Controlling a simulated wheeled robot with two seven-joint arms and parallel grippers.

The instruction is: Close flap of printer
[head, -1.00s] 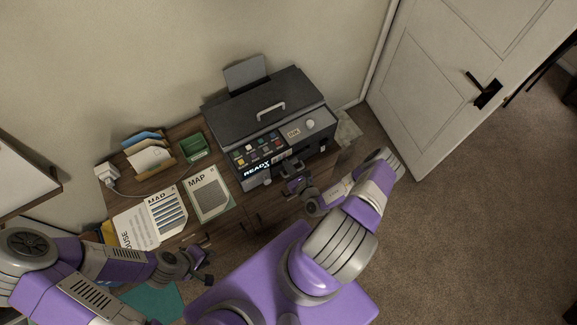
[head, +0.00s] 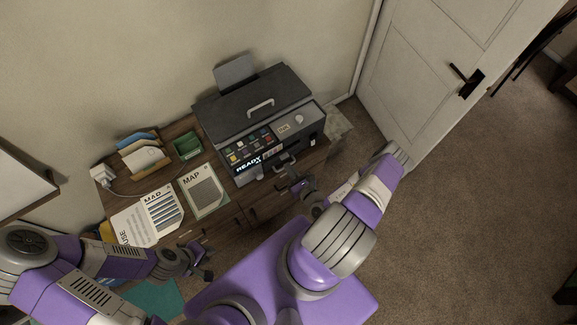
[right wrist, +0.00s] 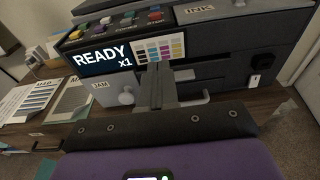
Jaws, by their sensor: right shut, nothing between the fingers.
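The dark grey printer (head: 262,125) stands on the desk against the wall. Its large top lid (head: 240,105) has a pale handle and appears down. In the right wrist view the printer front (right wrist: 222,50) shows a "READY x1" display, a panel labelled JAM (right wrist: 100,86) with a round pale knob, and a pale handle, partly hidden behind my fingers. I cannot tell how far any front flap stands open. My right gripper (head: 287,178) is shut and empty, just in front of the printer; its fingers also show in the right wrist view (right wrist: 168,68). My left gripper (head: 206,258) is open and empty, low left.
Papers labelled MAP (head: 205,192) and MAD (head: 155,212) lie left of the printer. A letter holder (head: 144,156) and a green box (head: 187,146) stand behind them. A white door (head: 425,75) is at the right, with open carpet before it.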

